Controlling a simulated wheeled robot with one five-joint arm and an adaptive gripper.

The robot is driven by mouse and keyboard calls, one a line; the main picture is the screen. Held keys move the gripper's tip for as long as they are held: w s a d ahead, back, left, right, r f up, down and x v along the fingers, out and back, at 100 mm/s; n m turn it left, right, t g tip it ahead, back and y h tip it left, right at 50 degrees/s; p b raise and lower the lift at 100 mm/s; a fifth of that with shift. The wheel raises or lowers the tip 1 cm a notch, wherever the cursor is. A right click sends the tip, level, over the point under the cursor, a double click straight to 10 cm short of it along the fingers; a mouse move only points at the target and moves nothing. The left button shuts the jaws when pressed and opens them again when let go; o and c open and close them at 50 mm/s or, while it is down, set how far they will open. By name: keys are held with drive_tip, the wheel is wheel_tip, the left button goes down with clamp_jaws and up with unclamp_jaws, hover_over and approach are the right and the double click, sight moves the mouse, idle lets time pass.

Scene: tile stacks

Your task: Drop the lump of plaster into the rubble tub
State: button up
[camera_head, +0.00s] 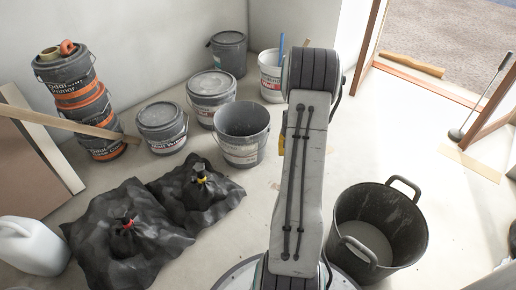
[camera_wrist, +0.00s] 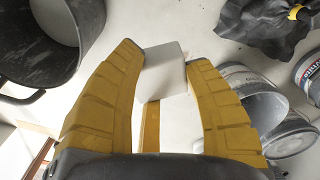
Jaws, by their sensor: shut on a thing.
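The lump of plaster (camera_wrist: 165,75) is a pale grey-white block in the wrist view. My gripper (camera_wrist: 163,58) is shut on it, with yellow fingers on its left and right sides. The rubble tub is the black two-handled tub (camera_head: 372,203) at the lower right of the head view, with a grey inside bottom. In the wrist view the tub (camera_wrist: 90,28) is at the upper left, apart from the block and to its left. In the head view my arm hides the block and nearly all of the gripper.
An open grey bucket (camera_head: 240,150) stands left of my arm, among several lidded buckets. Black rubbish bags (camera_head: 125,245) lie at the lower left. A stack of primer tubs (camera_head: 78,100) stands by the wall. Pale floor is clear right of my arm, behind the tub.

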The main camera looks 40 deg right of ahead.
drive_tip(key=s+d+f+m+p, duration=0.15)
drive_tip(key=s+d, duration=0.35)
drive_tip(key=s, duration=0.5)
drive_tip(key=s+d+f+m, duration=0.25)
drive_tip(key=s+d, duration=0.35)
drive_tip(key=s, duration=0.5)
drive_tip(key=s+d+f+m+p, duration=0.1)
drive_tip(key=s+d+m, duration=0.3)
drive_tip(key=s, duration=0.6)
drive_tip(key=shift+n, duration=0.6)
drive_tip(key=f+b, duration=0.1)
drive_tip(key=d+f+b, duration=0.1)
drive_tip(key=f+b, duration=0.2)
drive_tip(key=f, duration=0.1)
drive_tip(key=shift+d+f+b, duration=0.2)
drive_tip(key=shift+d+b, duration=0.05)
drive_tip(key=shift+b, duration=0.05)
drive_tip(key=o, duration=1.3)
drive_tip(key=shift+c, duration=0.2)
drive_tip(key=shift+r, duration=0.1)
wheel_tip(320, 180, up, 12)
